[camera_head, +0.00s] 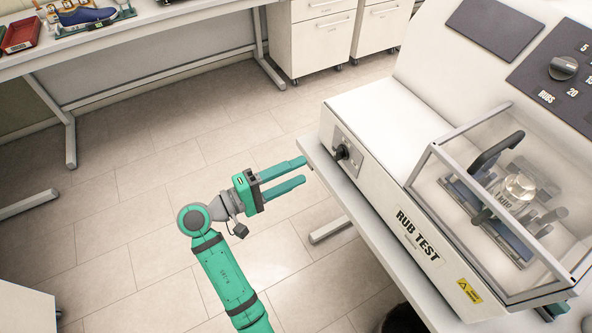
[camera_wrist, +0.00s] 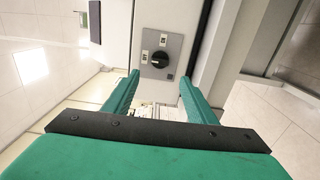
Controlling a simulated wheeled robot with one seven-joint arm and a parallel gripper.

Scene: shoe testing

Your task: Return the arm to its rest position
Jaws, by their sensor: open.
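My gripper (camera_head: 296,173) is green, at the end of my green and grey arm. In the head view it is over the open floor, left of the rub test machine (camera_head: 375,118), with its fingers pointing right toward the machine's side. In the wrist view my gripper (camera_wrist: 158,92) has its two green fingers apart with nothing between them. A black knob (camera_wrist: 160,59) on a grey switch plate shows beyond the fingertips. The same knob (camera_head: 342,152) shows on the machine's left side in the head view, apart from the fingers.
The machine stands on a table (camera_head: 322,160) whose edge is close to the fingertips. Its clear cover (camera_head: 500,200) encloses a clamp fixture. A bench (camera_head: 150,22) with a blue shoe (camera_head: 85,14) and a red tray (camera_head: 22,35) stands behind. White drawers (camera_head: 322,35) are at the back. The floor around the arm is free.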

